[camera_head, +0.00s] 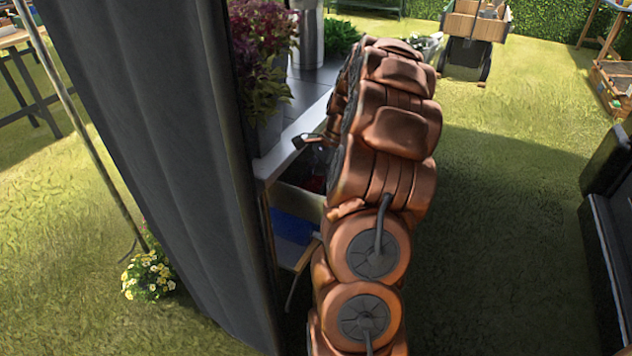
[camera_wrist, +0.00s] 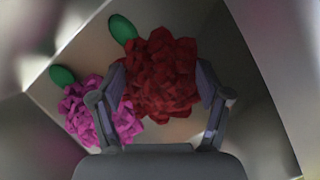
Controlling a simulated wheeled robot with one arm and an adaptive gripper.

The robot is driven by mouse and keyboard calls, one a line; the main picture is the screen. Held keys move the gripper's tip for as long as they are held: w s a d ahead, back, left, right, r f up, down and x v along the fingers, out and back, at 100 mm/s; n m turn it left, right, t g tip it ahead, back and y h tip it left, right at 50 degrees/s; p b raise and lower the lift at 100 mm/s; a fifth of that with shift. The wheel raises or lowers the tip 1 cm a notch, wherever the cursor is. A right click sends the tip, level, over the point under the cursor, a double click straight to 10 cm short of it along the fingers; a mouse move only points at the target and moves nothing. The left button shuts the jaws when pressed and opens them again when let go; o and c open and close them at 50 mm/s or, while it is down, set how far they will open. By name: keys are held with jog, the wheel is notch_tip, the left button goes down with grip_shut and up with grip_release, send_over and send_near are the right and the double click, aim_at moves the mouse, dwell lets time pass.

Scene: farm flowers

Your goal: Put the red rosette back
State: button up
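The red rosette (camera_wrist: 160,75) lies in a pale box or drawer (camera_wrist: 90,50), with a green leaf at its upper left. A pink rosette (camera_wrist: 90,112) lies to its left, also with a green leaf. My gripper (camera_wrist: 163,82) is open, its fingers spread on either side of the red rosette; contact is not clear. My arm hides most of the gripper and the drawer there.
A grey cloth panel (camera_head: 165,150) stands at the left. A potted purple plant (camera_head: 262,60) is on the counter (camera_head: 308,90). A blue surface (camera_head: 292,228) shows below the drawer. Open grass (camera_head: 510,190) lies right of my arm, with a dark object (camera_head: 610,235) at the right edge.

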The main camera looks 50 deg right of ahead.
jog(key=shift+o, duration=0.5)
jog(key=shift+r, duration=0.1)
jog(key=shift+d+r, duration=0.1)
jog(key=shift+r, duration=0.15)
jog(key=v, duration=1.1)
jog(key=shift+r+p, duration=0.3)
jog(key=shift+p, duration=0.15)
jog(key=shift+s+d, duration=0.1)
jog(key=shift+s, duration=0.05)
